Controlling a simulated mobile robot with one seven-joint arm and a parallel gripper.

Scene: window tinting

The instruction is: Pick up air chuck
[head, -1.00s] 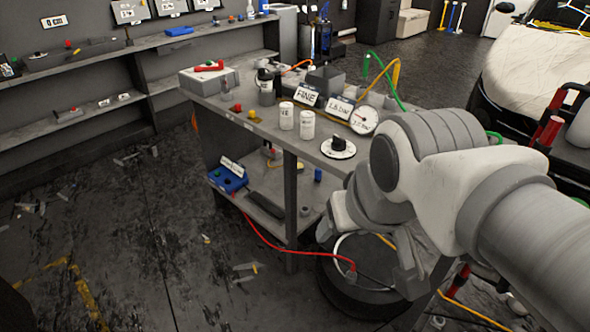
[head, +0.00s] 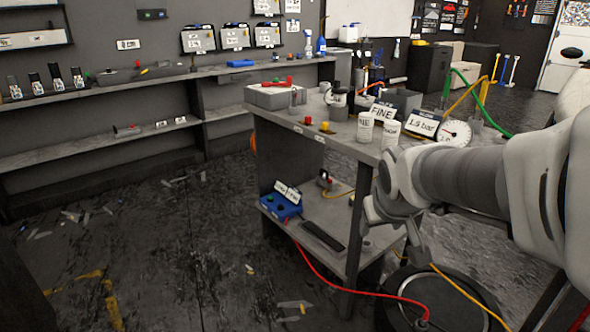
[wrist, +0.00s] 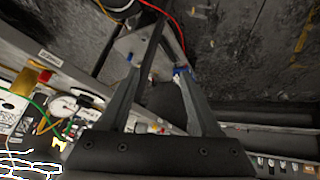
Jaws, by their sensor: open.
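I cannot tell for sure which item is the air chuck. A small metallic fitting with a red part and a yellow hose (head: 325,179) lies on the lower shelf of the grey bench, and it may be the chuck. A blue unit (head: 280,207) with white labels sits on the same shelf, near a red hose (head: 340,283) running to the floor. My gripper (wrist: 160,75) is open and empty in the wrist view, with the blue unit (wrist: 181,70) partly showing beyond a fingertip. In the head view, my arm's end is beside the bench's front right, its fingers partly hidden.
The bench top (head: 300,118) carries white canisters (head: 365,129), a FINE sign (head: 383,113), a dial gauge (head: 455,133) and a grey box (head: 275,96). A dark round object (head: 440,300) stands on the floor at lower right. The floor left of the bench is mostly open, with scattered scraps.

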